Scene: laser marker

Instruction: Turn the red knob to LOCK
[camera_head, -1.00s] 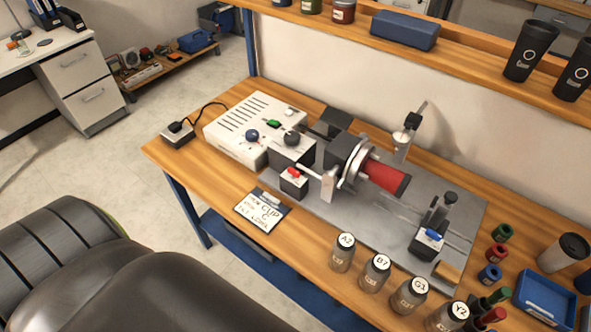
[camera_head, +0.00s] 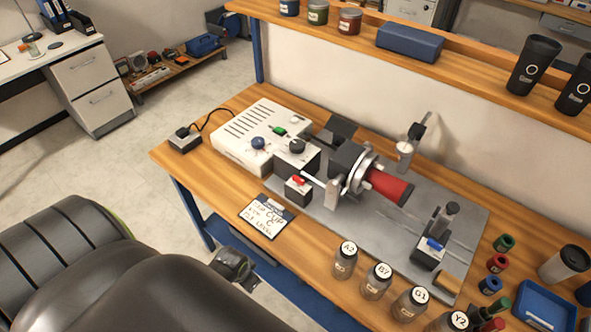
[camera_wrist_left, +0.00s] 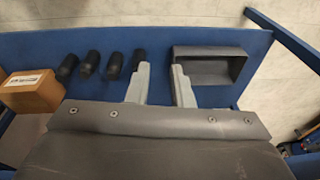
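The red knob (camera_head: 298,181) sits on top of a small black-and-white block (camera_head: 298,192) at the front left of the grey machine plate (camera_head: 385,240). Any LOCK lettering is too small to read. My left gripper (camera_wrist_left: 160,84) shows in the left wrist view with its two grey fingers apart and nothing between them. It is over a blue lower shelf (camera_wrist_left: 215,40), away from the red knob. My right gripper is in neither view.
A red cup (camera_head: 388,186) is mounted in the machine. A blue knob (camera_head: 434,244) sits on another block at right. A clipboard (camera_head: 267,216) lies in front of the red knob. Labelled jars (camera_head: 346,262) line the table's front edge. An upper shelf (camera_head: 480,85) runs behind.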

